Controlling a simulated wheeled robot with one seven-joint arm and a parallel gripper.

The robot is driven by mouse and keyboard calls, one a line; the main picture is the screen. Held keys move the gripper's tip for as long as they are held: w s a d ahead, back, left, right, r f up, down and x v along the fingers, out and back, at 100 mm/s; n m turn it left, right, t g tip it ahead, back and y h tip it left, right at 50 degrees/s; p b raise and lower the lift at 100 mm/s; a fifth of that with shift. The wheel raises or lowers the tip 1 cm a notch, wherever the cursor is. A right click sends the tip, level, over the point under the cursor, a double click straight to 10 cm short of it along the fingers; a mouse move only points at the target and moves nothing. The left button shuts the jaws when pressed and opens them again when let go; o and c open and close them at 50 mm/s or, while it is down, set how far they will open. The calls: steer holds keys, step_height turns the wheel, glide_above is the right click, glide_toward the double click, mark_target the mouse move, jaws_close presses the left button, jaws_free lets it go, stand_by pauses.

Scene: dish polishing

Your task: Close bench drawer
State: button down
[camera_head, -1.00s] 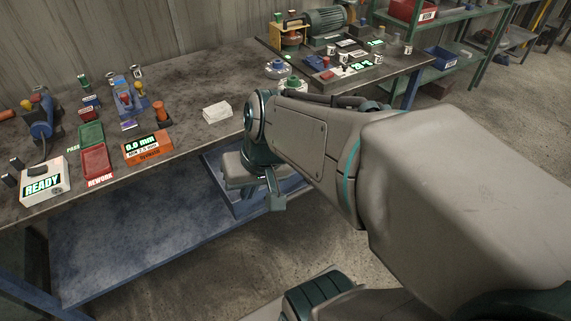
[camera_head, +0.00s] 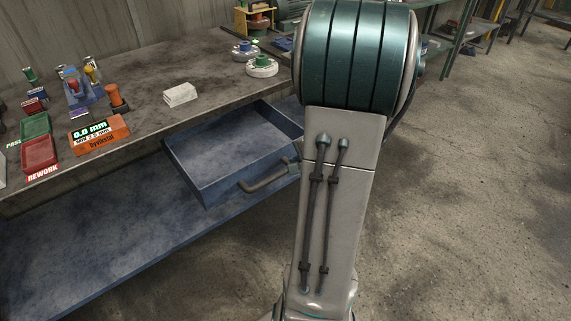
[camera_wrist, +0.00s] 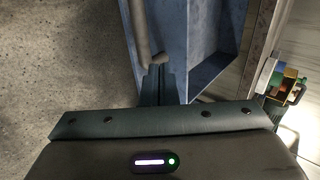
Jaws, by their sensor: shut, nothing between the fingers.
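The bench drawer (camera_head: 225,182) is blue, empty and pulled out from under the bench top (camera_head: 150,75) in the head view. Its grey bar handle (camera_head: 263,184) is on the front face, and its right end goes behind my arm. In the wrist view the drawer (camera_wrist: 172,30) shows its front face and inside, with the handle (camera_wrist: 140,30) along the front. My gripper (camera_wrist: 160,72) is shut and empty, its fingertips close to the handle's end and drawer front. I cannot tell whether they touch.
On the bench are a red REWORK tray (camera_head: 40,155), an orange gauge box (camera_head: 98,134), a white block (camera_head: 180,95) and round fixtures (camera_head: 262,66). A blue lower shelf (camera_head: 110,235) lies under the drawer. Open concrete floor (camera_head: 470,180) is at right.

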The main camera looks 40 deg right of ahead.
mark_target(275, 164)
steer(key=x, duration=0.9)
steer(key=shift+w+a+f+b, duration=0.1)
steer(key=shift+w+b, duration=0.05)
steer(key=shift+b, duration=0.2)
steer(key=shift+w, duration=0.1)
